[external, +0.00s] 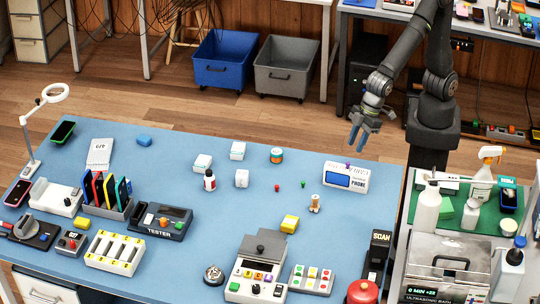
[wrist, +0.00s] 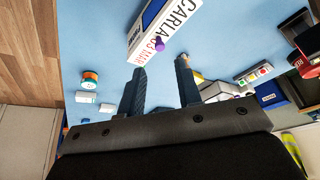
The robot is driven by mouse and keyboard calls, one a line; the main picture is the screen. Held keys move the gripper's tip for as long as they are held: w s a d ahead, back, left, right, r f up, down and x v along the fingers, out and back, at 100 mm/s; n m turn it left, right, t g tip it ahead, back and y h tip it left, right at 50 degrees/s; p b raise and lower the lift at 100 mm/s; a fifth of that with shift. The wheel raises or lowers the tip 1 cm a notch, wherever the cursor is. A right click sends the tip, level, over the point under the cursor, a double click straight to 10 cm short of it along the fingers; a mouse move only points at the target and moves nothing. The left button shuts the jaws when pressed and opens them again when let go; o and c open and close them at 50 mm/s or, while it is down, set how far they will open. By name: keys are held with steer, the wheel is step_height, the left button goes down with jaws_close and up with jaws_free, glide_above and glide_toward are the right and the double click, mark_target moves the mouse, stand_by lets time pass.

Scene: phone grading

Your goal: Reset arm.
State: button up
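My gripper (external: 361,134) hangs above the far right part of the blue table (external: 330,235), near its back edge, pointing down. In the wrist view my gripper (wrist: 160,78) shows two dark fingers spread apart with nothing between them.
A tester (external: 160,221), a rack of coloured phones (external: 107,192) and small white boxes (external: 203,162) occupy the table. A side cart with bottles (external: 428,207) stands at the right. The table's middle is mostly clear. Blue (external: 222,60) and grey bins (external: 283,68) stand on the floor behind.

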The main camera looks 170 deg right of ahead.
mark_target(347, 163)
steer(key=x, duration=0.6)
steer(key=shift+f, duration=0.15)
steer(key=shift+w+d, duration=0.15)
steer(key=shift+w, duration=0.05)
steer(key=r, duration=0.2)
steer(key=s+r, duration=0.1)
steer(key=r, duration=0.1)
steer(key=shift+d+r, duration=0.2)
steer(key=shift+r, duration=0.05)
steer(key=s+d+r, duration=0.5)
steer(key=s+r, duration=0.1)
steer(key=s, duration=0.4)
steer(key=s+d+f+m+g+h, duration=0.15)
steer(key=s+d+f+m, duration=0.25)
steer(key=d+f+m, duration=0.5)
steer(key=shift+n+g, duration=0.45)
steer(key=shift+n, duration=0.45)
steer(key=shift+w+d+f, duration=0.1)
steer(key=shift+w+f, duration=0.25)
steer(key=shift+w, duration=0.55)
steer(key=shift+w+d+f, duration=0.1)
steer(key=shift+w+f, duration=0.25)
steer(key=shift+w, duration=0.5)
steer(key=shift+w+d+f, duration=0.1)
steer(key=shift+w+f, duration=0.25)
steer(key=shift+w, duration=0.55)
